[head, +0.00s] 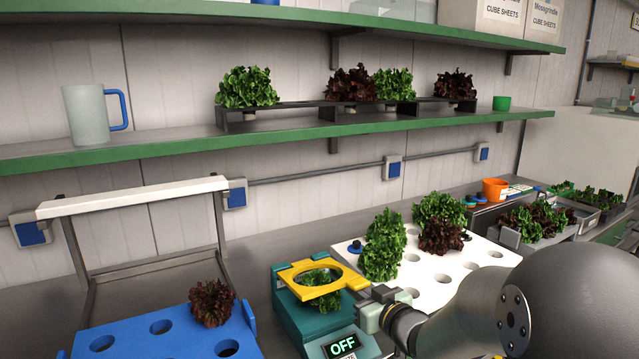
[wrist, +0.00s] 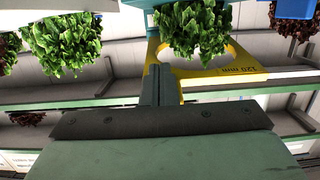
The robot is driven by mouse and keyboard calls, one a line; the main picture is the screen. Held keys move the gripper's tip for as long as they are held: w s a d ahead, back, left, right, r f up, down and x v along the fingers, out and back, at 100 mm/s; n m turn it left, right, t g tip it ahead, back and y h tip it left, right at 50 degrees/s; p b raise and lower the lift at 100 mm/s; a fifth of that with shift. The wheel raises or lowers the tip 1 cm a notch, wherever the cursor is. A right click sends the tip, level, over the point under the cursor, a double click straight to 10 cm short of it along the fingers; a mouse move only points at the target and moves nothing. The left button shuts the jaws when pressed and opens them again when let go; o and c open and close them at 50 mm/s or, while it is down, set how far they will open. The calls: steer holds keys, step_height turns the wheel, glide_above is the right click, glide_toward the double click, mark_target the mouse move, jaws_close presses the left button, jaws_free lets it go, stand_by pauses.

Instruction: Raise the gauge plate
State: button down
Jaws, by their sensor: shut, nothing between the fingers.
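The yellow gauge plate (head: 298,269) has a round hole and sits at the teal device (head: 293,312), whose display reads OFF. A green lettuce (head: 318,287) shows in and below the hole. In the wrist view the plate (wrist: 248,68) bears the mark "120 mm", and a green lettuce (wrist: 192,30) overlaps its hole. My gripper (head: 370,300) is at the plate's right end, close to its tab. In the wrist view the gripper's fingers (wrist: 158,78) are shut with nothing between them, and they overlap the plate's edge. I cannot tell whether they touch it.
A white holed tray (head: 425,285) with several lettuces stands right of the device. A blue holed tray (head: 180,345) with one red lettuce is at the left. A green-edged shelf (head: 170,147) with a mug (head: 83,113) and lettuces runs above. Bare counter shows behind the device.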

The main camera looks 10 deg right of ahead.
steer(key=w+a+r+p, duration=0.2)
steer(key=w+r+p, duration=0.3)
steer(key=r+p, duration=0.45)
steer(key=w+a+r+p, duration=0.2)
steer(key=w+a+r, duration=0.2)
steer(key=w+r, duration=0.4)
steer(key=shift+d+r+p+x, duration=0.25)
steer(key=shift+r+p+x, duration=0.1)
steer(key=shift+x, duration=1.5)
steer(key=shift+w, duration=0.15)
steer(key=f+v, duration=0.1)
steer(key=v, duration=0.5)
steer(key=shift+s+d+f, duration=0.25)
steer(key=shift+f, duration=0.05)
steer(key=shift+s, duration=0.1)
